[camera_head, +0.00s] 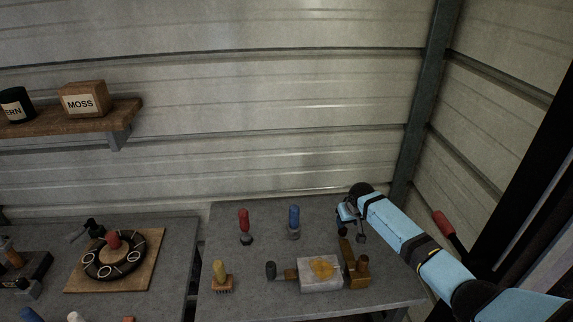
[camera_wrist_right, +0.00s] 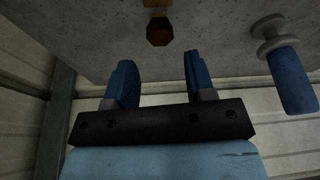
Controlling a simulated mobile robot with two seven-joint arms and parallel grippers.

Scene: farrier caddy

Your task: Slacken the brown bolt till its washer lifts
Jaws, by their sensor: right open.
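The brown bolt (camera_wrist_right: 159,35) shows in the right wrist view as a dark brown faceted head below a yellow-brass part (camera_wrist_right: 156,3). In the head view, brown and brass parts (camera_head: 362,265) sit at the right end of a grey block with an orange patch (camera_head: 318,270); I cannot tell the washer apart there. My right gripper (camera_head: 350,228) is over the back right of the grey table. In its wrist view, the gripper's two blue fingers (camera_wrist_right: 157,80) are apart with nothing between them, and the bolt head lies beyond their tips, not touched. My left gripper is out of view.
A blue-handled tool (camera_head: 294,217) stands left of my right gripper, also seen in the wrist view (camera_wrist_right: 290,80). A red-handled tool (camera_head: 244,222) and a yellow-handled brush (camera_head: 221,275) stand farther left. The corrugated wall (camera_head: 300,150) is close behind the table (camera_head: 265,210).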

